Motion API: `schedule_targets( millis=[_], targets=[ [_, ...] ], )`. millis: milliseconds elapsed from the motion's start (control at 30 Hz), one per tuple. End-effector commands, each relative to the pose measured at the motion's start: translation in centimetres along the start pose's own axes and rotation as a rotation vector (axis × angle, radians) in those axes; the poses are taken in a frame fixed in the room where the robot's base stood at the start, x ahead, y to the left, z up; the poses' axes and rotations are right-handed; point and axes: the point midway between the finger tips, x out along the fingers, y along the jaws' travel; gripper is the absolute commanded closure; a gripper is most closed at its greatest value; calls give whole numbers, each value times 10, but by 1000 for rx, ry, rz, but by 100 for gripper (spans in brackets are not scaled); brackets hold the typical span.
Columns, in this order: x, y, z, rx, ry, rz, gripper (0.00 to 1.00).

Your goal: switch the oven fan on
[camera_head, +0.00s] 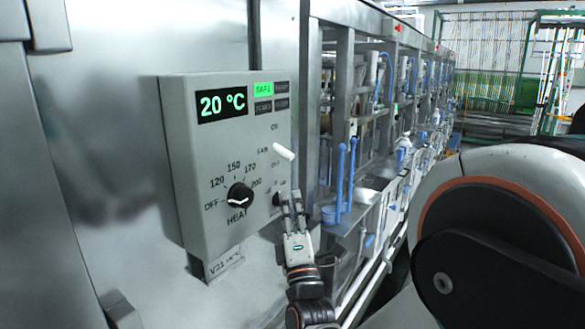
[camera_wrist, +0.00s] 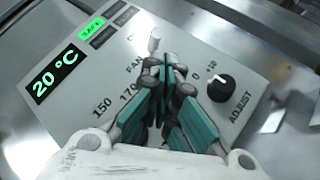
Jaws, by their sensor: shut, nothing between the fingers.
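The oven control box (camera_head: 215,130) is a grey panel on a steel wall. Its fan switch is a white lever (camera_head: 284,152) on the right side, between the ON and OFF labels; I cannot tell for sure which way it is set. The lever also shows in the wrist view (camera_wrist: 154,44), just beyond the fingertips. My gripper (camera_head: 291,198) is shut and empty, in front of the panel's lower right, below the lever. In the wrist view my gripper (camera_wrist: 166,66) has its teal fingers together, covering part of the panel; they look apart from the lever.
The display (camera_head: 222,104) reads 20 °C, with a green lit tile (camera_head: 263,89) beside it. The ADJUST knob (camera_wrist: 221,88) is right of my fingers. Blue handles (camera_head: 346,175) and machine frames stand to the right.

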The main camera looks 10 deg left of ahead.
Motion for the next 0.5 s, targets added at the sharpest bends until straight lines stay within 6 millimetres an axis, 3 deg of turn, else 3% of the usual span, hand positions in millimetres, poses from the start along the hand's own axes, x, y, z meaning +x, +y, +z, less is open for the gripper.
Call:
schedule_targets(
  millis=[33, 200, 500],
  targets=[
    [-4, 1, -14, 1, -3, 21, 100],
    [-13, 4, -33, -8, -28, 62, 100],
    [-16, 5, -36, -12, -36, 70, 100]
  ],
)
